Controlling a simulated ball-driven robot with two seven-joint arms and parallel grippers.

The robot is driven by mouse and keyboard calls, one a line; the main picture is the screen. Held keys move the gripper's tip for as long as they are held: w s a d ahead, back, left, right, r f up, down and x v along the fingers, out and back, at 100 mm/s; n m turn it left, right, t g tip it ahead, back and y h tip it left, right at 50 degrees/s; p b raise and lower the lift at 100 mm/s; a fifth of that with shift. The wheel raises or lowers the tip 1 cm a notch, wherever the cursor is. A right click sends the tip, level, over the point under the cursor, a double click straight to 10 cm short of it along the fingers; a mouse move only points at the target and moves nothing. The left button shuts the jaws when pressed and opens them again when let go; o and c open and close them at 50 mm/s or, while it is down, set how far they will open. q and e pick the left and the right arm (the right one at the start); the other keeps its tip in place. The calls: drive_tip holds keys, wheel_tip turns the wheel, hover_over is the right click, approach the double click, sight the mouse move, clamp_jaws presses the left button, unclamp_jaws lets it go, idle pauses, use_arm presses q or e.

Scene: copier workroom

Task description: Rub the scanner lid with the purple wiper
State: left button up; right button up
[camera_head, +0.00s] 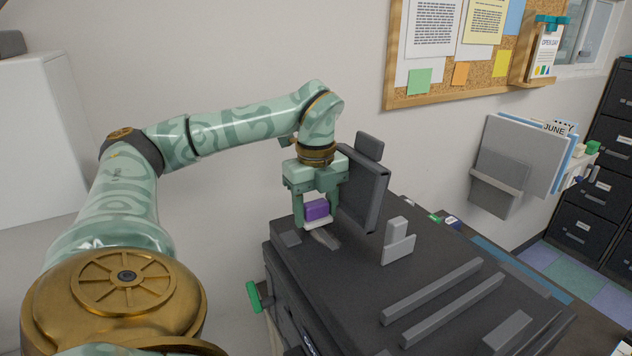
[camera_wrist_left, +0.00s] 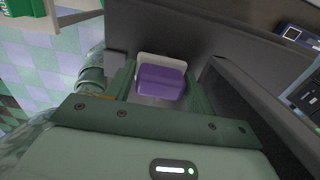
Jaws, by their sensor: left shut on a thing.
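The purple wiper (camera_head: 317,209), a purple block with a pale pad under it, is held between the fingers of my left gripper (camera_head: 318,212). It also shows in the left wrist view (camera_wrist_left: 161,82), between the green fingers. My left gripper is shut on it and points down over the back left part of the dark scanner lid (camera_head: 345,275). The pad is at or just above the lid; I cannot tell if it touches. The lid also shows in the left wrist view (camera_wrist_left: 190,40). My right gripper is not in view.
A dark upright panel (camera_head: 362,190) stands just right of my left gripper. A grey upright bracket (camera_head: 397,245) and raised bars (camera_head: 445,290) sit on the machine's top. A green-handled item (camera_head: 254,296) hangs at its left side. Wall folders (camera_head: 520,160) are at right.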

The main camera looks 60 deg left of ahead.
sight(332, 246)
use_arm(q)
drive_tip(key=shift+f+b, duration=0.5)
drive_tip(key=shift+f, duration=0.1)
drive_tip(key=d, duration=0.2)
drive_tip(key=d+p, duration=0.1)
drive_tip(key=d, duration=0.3)
drive_tip(key=shift+s+d, duration=0.25)
drive_tip(key=shift+s, duration=0.05)
drive_tip(key=a, duration=0.2)
drive_tip(key=a+p, duration=0.1)
drive_tip(key=a, duration=0.3)
drive_tip(key=shift+w+a+p, duration=0.3)
